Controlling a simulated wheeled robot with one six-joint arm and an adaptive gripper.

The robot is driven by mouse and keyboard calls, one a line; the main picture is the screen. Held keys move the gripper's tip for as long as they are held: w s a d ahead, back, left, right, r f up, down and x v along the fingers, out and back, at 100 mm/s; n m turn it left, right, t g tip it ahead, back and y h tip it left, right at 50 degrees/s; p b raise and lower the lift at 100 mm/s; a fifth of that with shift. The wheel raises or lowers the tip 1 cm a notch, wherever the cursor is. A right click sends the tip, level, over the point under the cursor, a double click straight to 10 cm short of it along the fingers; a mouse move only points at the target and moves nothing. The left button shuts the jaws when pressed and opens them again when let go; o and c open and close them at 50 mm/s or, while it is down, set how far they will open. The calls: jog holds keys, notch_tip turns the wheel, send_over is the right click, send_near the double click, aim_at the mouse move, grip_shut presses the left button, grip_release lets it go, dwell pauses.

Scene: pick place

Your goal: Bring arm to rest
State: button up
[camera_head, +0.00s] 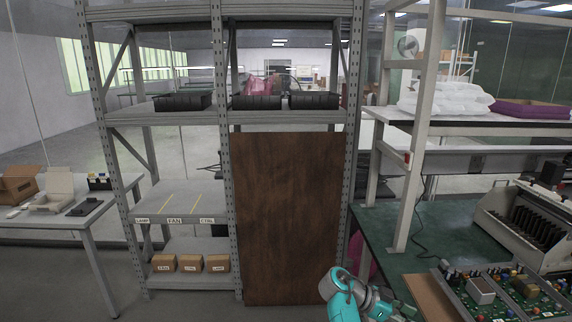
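Part of my teal and grey arm shows at the bottom edge, right of the middle, in front of the brown panel and close to the green-topped workbench (385,232). The arm is folded low and the picture's edge cuts it off. The fingers of my gripper do not show, and I see nothing held.
A metal shelf rack (225,180) with a brown wooden panel (287,215) stands ahead. Small cardboard boxes (190,263) sit low on it, and black bins (257,102) higher up. Circuit boards (505,292) lie on the bench at right. A white table (75,222) stands left.

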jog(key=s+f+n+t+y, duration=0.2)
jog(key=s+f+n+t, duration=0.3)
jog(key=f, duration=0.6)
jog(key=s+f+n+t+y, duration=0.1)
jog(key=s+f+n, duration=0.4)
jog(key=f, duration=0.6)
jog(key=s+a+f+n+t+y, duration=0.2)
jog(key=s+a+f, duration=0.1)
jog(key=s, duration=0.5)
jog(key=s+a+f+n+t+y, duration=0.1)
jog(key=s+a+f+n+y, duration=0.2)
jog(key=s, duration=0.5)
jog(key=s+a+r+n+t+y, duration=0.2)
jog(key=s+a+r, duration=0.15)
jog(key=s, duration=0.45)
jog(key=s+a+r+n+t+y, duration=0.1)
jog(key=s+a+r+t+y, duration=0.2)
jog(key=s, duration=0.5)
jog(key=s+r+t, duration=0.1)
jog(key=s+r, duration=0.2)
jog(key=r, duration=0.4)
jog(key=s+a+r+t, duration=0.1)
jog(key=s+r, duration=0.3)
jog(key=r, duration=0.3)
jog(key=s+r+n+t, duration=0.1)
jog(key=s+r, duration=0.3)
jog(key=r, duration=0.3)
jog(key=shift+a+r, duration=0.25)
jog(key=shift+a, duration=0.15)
